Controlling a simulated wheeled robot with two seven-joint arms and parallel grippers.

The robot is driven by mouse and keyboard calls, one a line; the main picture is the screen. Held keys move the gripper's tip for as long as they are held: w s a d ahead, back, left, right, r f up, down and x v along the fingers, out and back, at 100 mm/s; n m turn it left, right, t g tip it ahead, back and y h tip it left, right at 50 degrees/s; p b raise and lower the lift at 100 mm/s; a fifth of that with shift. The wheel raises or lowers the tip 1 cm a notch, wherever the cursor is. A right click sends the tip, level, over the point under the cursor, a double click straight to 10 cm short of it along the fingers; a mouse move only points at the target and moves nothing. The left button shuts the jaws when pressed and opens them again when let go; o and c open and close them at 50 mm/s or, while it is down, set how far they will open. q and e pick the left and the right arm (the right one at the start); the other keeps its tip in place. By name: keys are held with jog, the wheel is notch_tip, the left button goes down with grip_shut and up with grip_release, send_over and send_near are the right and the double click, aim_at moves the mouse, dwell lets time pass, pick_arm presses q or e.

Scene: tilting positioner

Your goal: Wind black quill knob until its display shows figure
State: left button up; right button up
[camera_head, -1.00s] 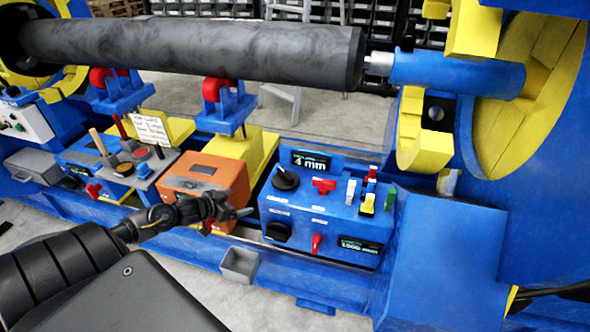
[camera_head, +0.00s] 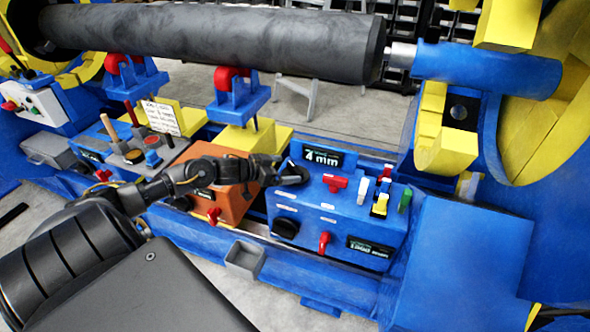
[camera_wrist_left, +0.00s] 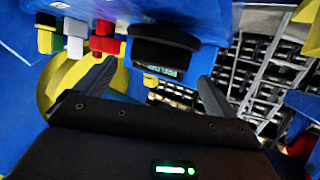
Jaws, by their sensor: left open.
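A blue control box (camera_head: 335,215) carries a round black knob (camera_head: 291,175) on its top, with a display (camera_head: 322,158) standing behind it. The display reads a single figure and "mm"; the digit is too small to be sure of. My left gripper (camera_head: 276,170) is open at the left side of this knob; contact cannot be told. In the left wrist view, the open fingers (camera_wrist_left: 155,88) have a dark rounded part, apparently the knob (camera_wrist_left: 165,42), ahead between them. A second black knob (camera_head: 286,228) is on the box's front face. My right gripper is out of view.
Red (camera_head: 335,183), yellow (camera_head: 380,205) and green (camera_head: 405,199) switches stand right of the knob. A lower display (camera_head: 370,247) is on the front. An orange box (camera_head: 232,204) lies under my left arm. A large dark roller (camera_head: 215,40) spans above.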

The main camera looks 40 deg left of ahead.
aim_at(293, 168)
pick_arm(q)
jog(key=x, duration=0.3)
jog(key=shift+w+d+f, duration=0.1)
jog(key=shift+w+d, duration=0.05)
jog(key=shift+w, duration=0.15)
jog(key=shift+w+d+f, duration=0.15)
jog(key=shift+w+f, duration=0.1)
jog(key=shift+w, duration=0.25)
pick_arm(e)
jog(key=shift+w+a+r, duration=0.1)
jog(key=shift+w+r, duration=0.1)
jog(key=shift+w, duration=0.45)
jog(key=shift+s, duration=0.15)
